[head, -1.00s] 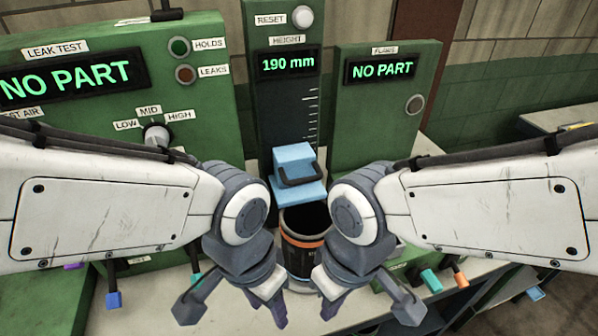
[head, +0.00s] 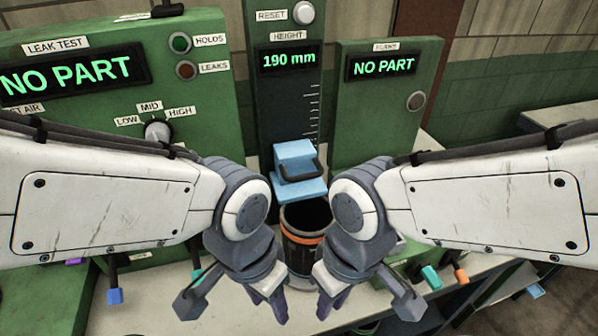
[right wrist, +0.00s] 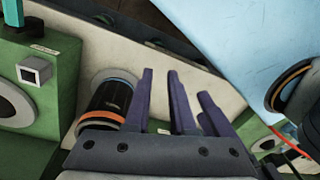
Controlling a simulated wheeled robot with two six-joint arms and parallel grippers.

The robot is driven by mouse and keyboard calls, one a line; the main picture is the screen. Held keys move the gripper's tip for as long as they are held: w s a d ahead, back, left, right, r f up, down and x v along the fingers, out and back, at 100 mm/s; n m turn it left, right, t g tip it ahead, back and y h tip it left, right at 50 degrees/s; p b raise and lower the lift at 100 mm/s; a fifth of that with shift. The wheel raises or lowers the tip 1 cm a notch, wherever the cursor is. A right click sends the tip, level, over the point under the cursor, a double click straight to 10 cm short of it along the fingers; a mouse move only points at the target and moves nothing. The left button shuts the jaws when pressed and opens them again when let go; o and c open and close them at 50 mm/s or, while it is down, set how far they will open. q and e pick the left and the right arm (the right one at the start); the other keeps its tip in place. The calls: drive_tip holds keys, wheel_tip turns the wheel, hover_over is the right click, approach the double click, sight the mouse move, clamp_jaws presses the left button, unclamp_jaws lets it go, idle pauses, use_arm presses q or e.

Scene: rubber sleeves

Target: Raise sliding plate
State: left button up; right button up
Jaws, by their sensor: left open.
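The light blue sliding plate (head: 294,165) with a dark handle (head: 299,172) is in the head view, on the dark green column below the height scale. The height display (head: 289,60) reads 190 mm. A black sleeve-like cylinder with an orange band (head: 302,240) stands upright just below the plate and also shows in the right wrist view (right wrist: 108,107). My left gripper (head: 269,303) is open, pointing down, left of the cylinder and below the plate. My right gripper (head: 331,301) is open and empty, right of the cylinder. Both are apart from the handle.
The leak test panel (head: 80,75) stands at left and the flaws panel (head: 382,110) at right, both showing NO PART. A white reset button (head: 303,13) is above the display. Small coloured levers (head: 431,277) line the bench front. Pale bench top (head: 150,315) is bare at front left.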

drive_tip(key=shift+o, duration=1.1)
drive_tip(key=shift+f+g, duration=0.15)
drive_tip(key=shift+g, duration=0.15)
drive_tip(key=m+t+y+b, duration=0.1)
drive_tip(key=m+y, duration=0.9)
drive_tip(key=y, duration=0.6)
approach(296, 177)
drive_tip(key=shift+s+a+f, duration=0.15)
drive_tip(key=shift+a+f, duration=0.4)
drive_tip(key=shift+a, duration=0.05)
drive_tip(key=shift+w+d+t, duration=0.15)
drive_tip(key=shift+w+t, duration=0.15)
drive_tip(key=shift+t, duration=0.2)
drive_tip(key=shift+a+r, duration=0.15)
drive_tip(key=shift+a, duration=0.2)
drive_tip(key=a+p, duration=0.1)
drive_tip(key=a, duration=0.1)
drive_tip(key=a+p, duration=0.1)
drive_tip(key=a, duration=0.2)
drive_tip(key=a+p, duration=0.1)
drive_tip(key=a, duration=0.2)
drive_tip(key=shift+w+a+f+p, duration=0.2)
drive_tip(key=shift+w+f+p, duration=0.15)
drive_tip(key=shift+a+f, duration=0.15)
drive_tip(key=shift+a, duration=0.45)
drive_tip(key=shift+w, duration=0.1)
